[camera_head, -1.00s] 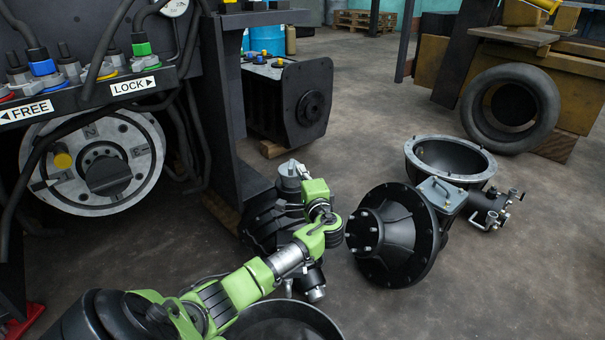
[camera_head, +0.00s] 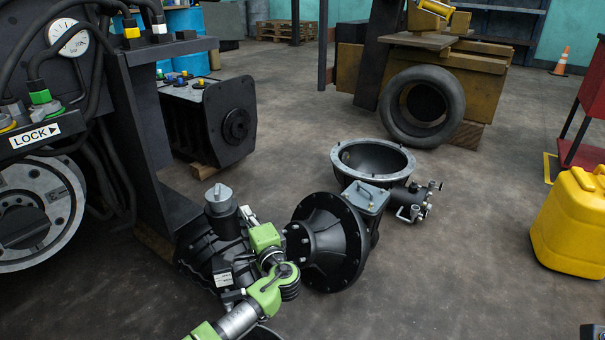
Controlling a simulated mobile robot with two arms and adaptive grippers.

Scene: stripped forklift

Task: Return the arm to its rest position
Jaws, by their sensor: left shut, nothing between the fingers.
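My left arm, green and grey, comes in from the bottom edge of the head view. Its wrist is bent back up beside a dark machine part (camera_head: 208,250) on the floor. My left gripper (camera_head: 246,215) is at the far end of the wrist, small and partly lost against that part. It is shut, and I see nothing held in it. The grey-capped cylinder (camera_head: 219,203) stands just left of it. The black bell housing (camera_head: 328,240) lies right of the wrist; I cannot tell the exact gap.
An open bowl-shaped housing (camera_head: 372,158) and a small pump (camera_head: 412,201) lie behind the bell housing. The forklift frame (camera_head: 142,130) stands at left. A tyre (camera_head: 422,107) leans farther back. A yellow canister (camera_head: 572,225) is at right. The floor at lower right is mostly clear.

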